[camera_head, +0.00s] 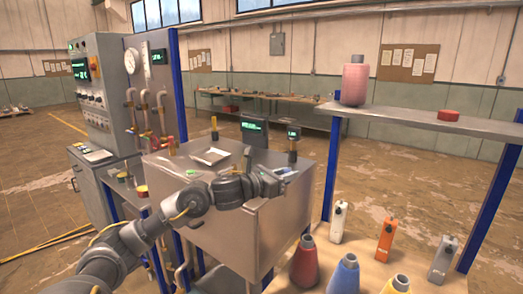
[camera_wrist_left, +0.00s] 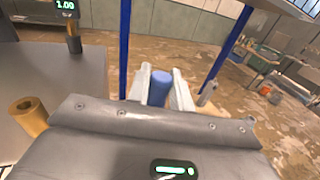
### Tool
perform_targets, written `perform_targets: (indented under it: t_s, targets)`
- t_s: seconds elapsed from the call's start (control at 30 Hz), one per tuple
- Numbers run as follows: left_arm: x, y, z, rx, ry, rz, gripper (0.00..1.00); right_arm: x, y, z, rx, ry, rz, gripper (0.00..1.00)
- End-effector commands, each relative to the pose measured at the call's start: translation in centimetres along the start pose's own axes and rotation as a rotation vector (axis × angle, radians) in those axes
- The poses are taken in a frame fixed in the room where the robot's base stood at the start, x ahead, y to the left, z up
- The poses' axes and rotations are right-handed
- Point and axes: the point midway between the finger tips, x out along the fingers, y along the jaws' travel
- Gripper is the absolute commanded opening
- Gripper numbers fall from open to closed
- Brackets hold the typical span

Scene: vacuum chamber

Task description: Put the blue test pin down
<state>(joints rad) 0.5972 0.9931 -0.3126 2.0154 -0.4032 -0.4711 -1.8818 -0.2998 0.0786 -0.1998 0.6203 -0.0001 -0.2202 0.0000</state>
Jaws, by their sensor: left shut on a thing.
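My left gripper (camera_head: 272,186) is over the right part of the grey metal chamber's top (camera_head: 232,178). In the left wrist view, its two pale fingers (camera_wrist_left: 162,92) are closed on the blue test pin (camera_wrist_left: 160,84), whose rounded blue end shows between them. The pin's lower part is hidden behind the gripper body. In the head view I cannot clearly make out the pin at the fingers. My right gripper is in neither view.
A post with a small display (camera_head: 293,143) and a dark screen (camera_head: 254,132) stand along the chamber top's back. A white sheet (camera_head: 211,156) lies on it. A brass cylinder (camera_wrist_left: 28,114) shows in the wrist view. Red, blue and yellow cones (camera_head: 344,274) stand at lower right.

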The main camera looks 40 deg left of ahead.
Motion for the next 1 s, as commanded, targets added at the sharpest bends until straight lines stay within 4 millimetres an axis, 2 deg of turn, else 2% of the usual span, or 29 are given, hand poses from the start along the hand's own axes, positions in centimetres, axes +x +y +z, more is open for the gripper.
perform_targets:
  t_s: [0.03,0.2,0.3,0.4,0.53,0.7,1.0]
  targets:
    - [-0.6,-3.2,-2.4,-0.006,0.006,-0.054,0.0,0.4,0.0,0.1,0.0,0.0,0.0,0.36]
    - [-4.3,-12.1,-9.3,-0.015,0.001,-0.191,0.0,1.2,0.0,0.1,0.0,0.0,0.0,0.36]
    - [-7.1,-15.6,-12.8,-0.022,-0.007,-0.227,0.0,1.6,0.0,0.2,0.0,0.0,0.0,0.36]
    - [-9.5,-17.7,-15.7,-0.026,-0.012,-0.233,0.0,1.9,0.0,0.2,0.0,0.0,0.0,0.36]
    - [-11.7,-19.0,-18.5,-0.024,-0.015,-0.223,0.0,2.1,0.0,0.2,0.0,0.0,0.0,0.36]
    - [-13.1,-19.6,-20.5,-0.015,-0.017,-0.207,0.0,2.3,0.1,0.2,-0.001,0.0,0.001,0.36]
    - [-13.5,-19.6,-20.9,-0.01,-0.018,-0.202,0.0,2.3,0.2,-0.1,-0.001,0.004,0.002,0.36]
